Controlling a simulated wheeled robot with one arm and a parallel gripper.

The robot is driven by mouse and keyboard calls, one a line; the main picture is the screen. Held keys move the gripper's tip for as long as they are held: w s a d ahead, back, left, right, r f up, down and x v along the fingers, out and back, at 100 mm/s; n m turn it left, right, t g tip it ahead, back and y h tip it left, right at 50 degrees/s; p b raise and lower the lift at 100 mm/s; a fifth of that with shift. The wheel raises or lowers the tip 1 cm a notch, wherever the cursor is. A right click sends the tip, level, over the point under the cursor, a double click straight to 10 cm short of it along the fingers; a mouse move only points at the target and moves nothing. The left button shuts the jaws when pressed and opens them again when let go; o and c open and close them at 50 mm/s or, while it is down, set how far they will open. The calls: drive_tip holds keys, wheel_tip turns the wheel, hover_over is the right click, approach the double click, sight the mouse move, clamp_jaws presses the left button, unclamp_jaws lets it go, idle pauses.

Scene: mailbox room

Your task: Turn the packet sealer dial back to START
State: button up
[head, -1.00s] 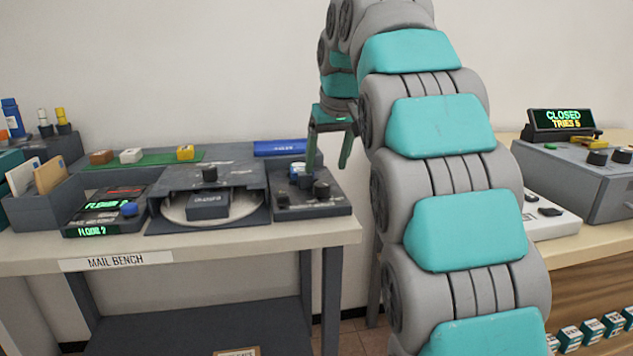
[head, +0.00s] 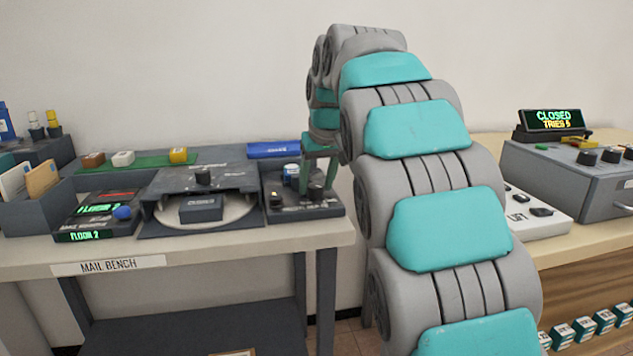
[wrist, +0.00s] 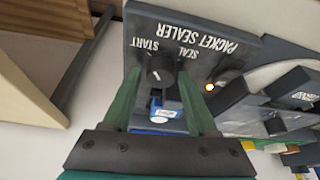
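The packet sealer (head: 300,212) is a dark box at the right end of the mail bench; the wrist view shows its lettering, PACKET SEALER, SEAL and START (wrist: 196,38). Its black round dial (wrist: 160,66) sits just below START and SEAL; I cannot tell which mark it points at. My gripper (head: 318,188) reaches down over the sealer. In the wrist view its two green fingers (wrist: 159,76) stand on either side of the dial, with a small gap visible.
A blue-and-white cylinder (wrist: 163,112) stands close by the dial, under my gripper. The dark machine with a round plate (head: 203,178) stands left of the sealer. A grey console with a CLOSED display (head: 553,119) is on the right bench. A gap separates the benches.

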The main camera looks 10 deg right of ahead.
clamp_jaws()
drive_tip(key=shift+f+n+b, duration=0.2)
drive_tip(key=shift+n+b, duration=0.25)
drive_tip(key=shift+n, duration=0.15)
drive_tip(key=shift+r+n+g+y+b, duration=0.2)
drive_tip(key=shift+n+g+y+b, duration=0.15)
drive_tip(key=shift+n+y, duration=0.4)
drive_tip(key=shift+n, duration=0.25)
drive_tip(key=shift+o, duration=1.5)
unclamp_jaws()
drive_tip(key=v, duration=0.7)
drive_tip(key=shift+r+p, duration=0.35)
drive_tip(key=shift+p, duration=0.05)
